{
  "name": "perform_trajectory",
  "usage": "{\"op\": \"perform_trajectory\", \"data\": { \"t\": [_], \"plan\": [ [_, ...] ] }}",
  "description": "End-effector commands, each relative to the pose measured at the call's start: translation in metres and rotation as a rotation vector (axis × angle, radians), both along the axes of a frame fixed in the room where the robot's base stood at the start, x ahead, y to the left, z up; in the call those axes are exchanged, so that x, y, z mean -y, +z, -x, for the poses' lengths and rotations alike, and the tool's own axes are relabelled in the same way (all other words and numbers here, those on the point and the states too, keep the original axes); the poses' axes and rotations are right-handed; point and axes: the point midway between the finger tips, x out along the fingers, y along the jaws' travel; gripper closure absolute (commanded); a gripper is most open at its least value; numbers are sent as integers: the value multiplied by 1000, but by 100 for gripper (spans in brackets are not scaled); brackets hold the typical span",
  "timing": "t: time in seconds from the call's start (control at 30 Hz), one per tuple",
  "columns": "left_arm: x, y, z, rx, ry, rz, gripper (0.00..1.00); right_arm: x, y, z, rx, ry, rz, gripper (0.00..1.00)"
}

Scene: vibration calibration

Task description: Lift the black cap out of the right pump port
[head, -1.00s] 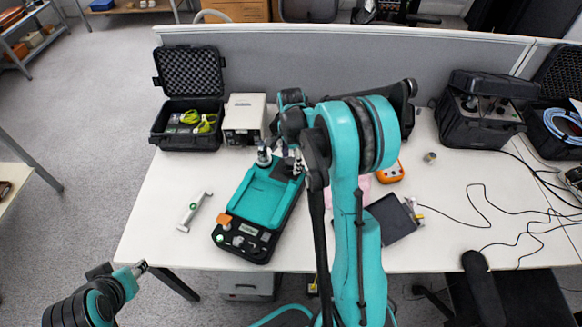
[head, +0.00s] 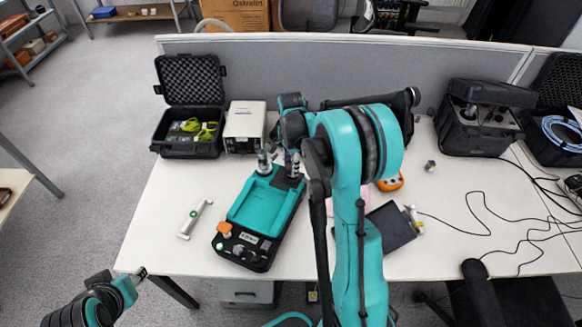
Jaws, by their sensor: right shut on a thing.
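The pump (head: 264,206), a teal tray-like top on a black body, lies on the white table left of my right arm. Two metallic posts stand at its far end; the left one (head: 264,162) shows clearly. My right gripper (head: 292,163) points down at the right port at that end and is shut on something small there. The black cap is too small and too covered by the gripper to make out. I cannot tell if it is clear of the port. My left gripper (head: 138,275) is at the lower left, off the table's front edge, too small to read.
A white box-shaped device (head: 244,128) and an open black case (head: 187,140) stand behind the pump. A small white-green tool (head: 195,219) lies to its left. An orange meter (head: 390,182) and a dark flat pad (head: 391,227) lie right of my arm.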

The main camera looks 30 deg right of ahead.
Motion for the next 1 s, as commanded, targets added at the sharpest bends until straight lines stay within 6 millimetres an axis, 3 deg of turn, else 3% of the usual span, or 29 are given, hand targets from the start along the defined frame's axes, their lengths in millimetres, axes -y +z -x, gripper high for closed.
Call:
{"op": "perform_trajectory", "data": {
  "t": [0.13, 0.4, 0.6, 1.0],
  "plan": [
    [0, 15, 0, 0, 0, 0, 60, 2, 30, 5, 0, -2, 0, 94],
    [0, 33, 0, 0, 0, 0, 60, 25, 67, 66, 0, -5, 0, 94],
    [0, 41, 0, 0, 0, 0, 60, 37, 85, 96, 0, -2, 0, 94],
    [0, 58, 0, 0, 0, 0, 60, 42, 109, 109, 0, 1, 0, 94]
  ]
}}
